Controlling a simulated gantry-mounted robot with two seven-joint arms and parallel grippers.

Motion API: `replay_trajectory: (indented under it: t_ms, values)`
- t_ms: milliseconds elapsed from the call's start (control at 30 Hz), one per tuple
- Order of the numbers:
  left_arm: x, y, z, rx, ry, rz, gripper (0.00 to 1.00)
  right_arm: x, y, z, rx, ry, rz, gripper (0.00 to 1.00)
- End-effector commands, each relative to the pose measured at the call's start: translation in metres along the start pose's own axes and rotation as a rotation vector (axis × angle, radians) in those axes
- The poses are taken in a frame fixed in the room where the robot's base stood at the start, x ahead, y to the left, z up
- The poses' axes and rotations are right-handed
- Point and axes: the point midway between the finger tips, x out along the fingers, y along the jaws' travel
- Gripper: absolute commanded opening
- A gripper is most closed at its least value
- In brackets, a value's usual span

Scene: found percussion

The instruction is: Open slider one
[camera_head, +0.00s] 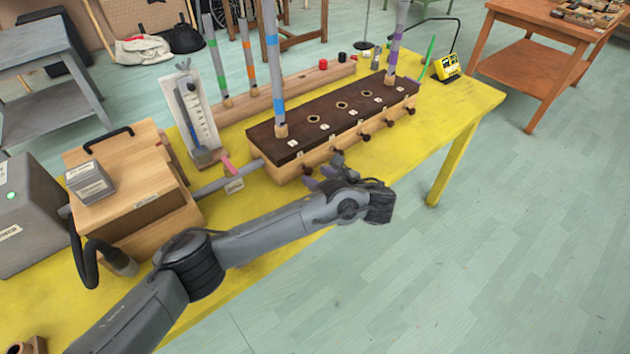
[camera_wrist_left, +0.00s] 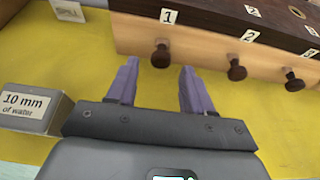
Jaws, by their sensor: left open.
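Slider one is a dark round knob (camera_wrist_left: 161,54) on the light wooden front of a long dark-topped box (camera_head: 352,103), below the label "1" (camera_wrist_left: 168,16) in the left wrist view. My left gripper (camera_head: 325,172) is at the near left end of the box front in the head view. In the left wrist view, its two purple fingers (camera_wrist_left: 159,72) are open, with their tips just short of the knob and to either side of it. They hold nothing. The fingers partly hide this knob in the head view. My right gripper is out of view.
Knobs two (camera_wrist_left: 236,69) and three (camera_wrist_left: 293,79) follow to the right. Banded tubes, including a blue-banded one (camera_head: 271,60), stand upright on the box. A block labelled "10 mm of water" (camera_wrist_left: 32,107) sits left of the gripper. Bare yellow tabletop (camera_head: 440,125) lies right of the box.

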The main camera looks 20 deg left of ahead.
Motion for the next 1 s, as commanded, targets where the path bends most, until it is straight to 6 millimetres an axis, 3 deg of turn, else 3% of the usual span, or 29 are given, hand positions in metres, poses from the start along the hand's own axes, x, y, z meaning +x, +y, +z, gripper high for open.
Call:
replay_trajectory:
  t_ms: [200,567,900,1000]
  values:
    - [0.017,0.0,0.0,0.0,0.0,0.0,0.51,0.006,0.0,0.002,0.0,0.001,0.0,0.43]
    - [0.019,0.0,0.0,0.0,0.0,0.0,0.51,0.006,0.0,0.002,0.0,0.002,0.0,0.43]
    - [0.019,0.0,0.0,0.001,0.0,0.0,0.01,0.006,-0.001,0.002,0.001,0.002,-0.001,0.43]
    - [0.019,0.0,0.0,0.001,0.0,0.0,0.0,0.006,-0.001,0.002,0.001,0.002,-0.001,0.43]
